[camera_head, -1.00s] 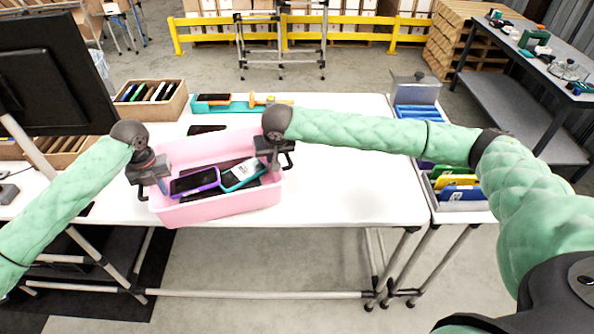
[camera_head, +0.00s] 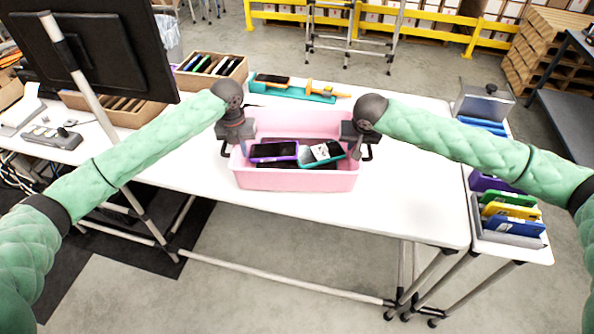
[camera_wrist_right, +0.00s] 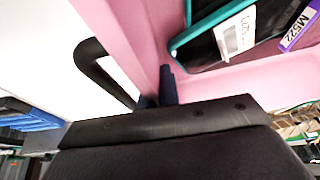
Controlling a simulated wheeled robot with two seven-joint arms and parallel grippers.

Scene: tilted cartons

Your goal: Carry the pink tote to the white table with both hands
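The pink tote (camera_head: 296,180) is upright at the white table (camera_head: 400,210), near its front edge; I cannot tell whether its base touches the top. Inside lie a purple-edged device (camera_head: 273,150), a teal-edged device (camera_head: 322,153) and other dark ones partly hidden. My left gripper (camera_head: 240,150) is at the tote's left wall, its fingers mostly hidden, and seems shut on it. My right gripper (camera_head: 354,150) is on the right wall. In the right wrist view its dark fingers (camera_wrist_right: 160,92) close around the pink wall (camera_wrist_right: 140,40).
Behind the tote are a teal tray (camera_head: 290,90) and a wooden box of devices (camera_head: 212,72). A monitor (camera_head: 100,50) stands left. A grey bin of coloured devices (camera_head: 508,225) is on the right side stand. The table's right part is bare.

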